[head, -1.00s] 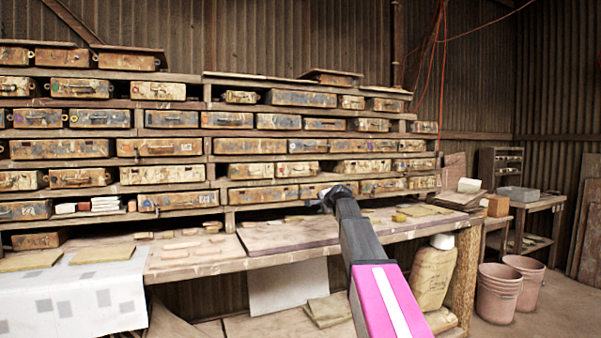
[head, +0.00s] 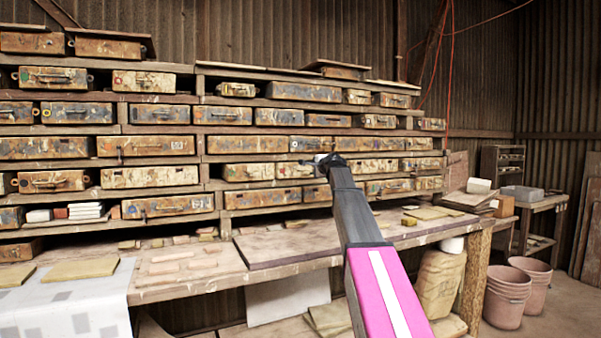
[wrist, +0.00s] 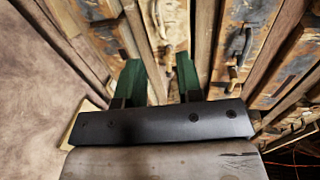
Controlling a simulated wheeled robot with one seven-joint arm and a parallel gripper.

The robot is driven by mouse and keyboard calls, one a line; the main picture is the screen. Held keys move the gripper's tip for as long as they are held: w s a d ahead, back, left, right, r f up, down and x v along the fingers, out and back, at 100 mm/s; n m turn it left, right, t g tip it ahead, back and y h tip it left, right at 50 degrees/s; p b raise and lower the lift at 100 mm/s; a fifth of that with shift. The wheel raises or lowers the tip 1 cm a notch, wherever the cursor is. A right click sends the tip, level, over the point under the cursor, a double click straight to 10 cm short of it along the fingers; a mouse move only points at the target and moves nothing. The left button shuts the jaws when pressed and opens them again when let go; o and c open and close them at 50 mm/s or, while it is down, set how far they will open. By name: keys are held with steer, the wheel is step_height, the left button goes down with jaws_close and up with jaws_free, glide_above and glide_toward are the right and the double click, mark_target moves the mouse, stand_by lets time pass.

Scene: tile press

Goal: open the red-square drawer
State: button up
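The drawers are worn, paint-stained boxes in rows on a wooden rack. I cannot make out a red square clearly on any of them in either view. My gripper (head: 326,160) is in front of the lower right-hand rows, and its end covers part of a drawer front there. A stained drawer (head: 248,172) shows just left of it. In the wrist view, the two green fingers of my gripper (wrist: 160,78) are apart. A small pale handle-like piece (wrist: 168,56) shows beyond and between the fingertips, and no finger visibly touches it. A dark drawer handle (wrist: 238,45) is to the right.
A workbench (head: 190,284) with boards and small blocks juts out below the rack. A white patterned sheet (head: 60,305) covers its left end. Two pink buckets (head: 508,295) stand on the floor at right. Open floor (head: 560,310) lies beside them.

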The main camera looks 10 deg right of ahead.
mark_target(291, 168)
steer(key=x, duration=1.1)
steer(key=shift+s, duration=0.1)
jaws_close()
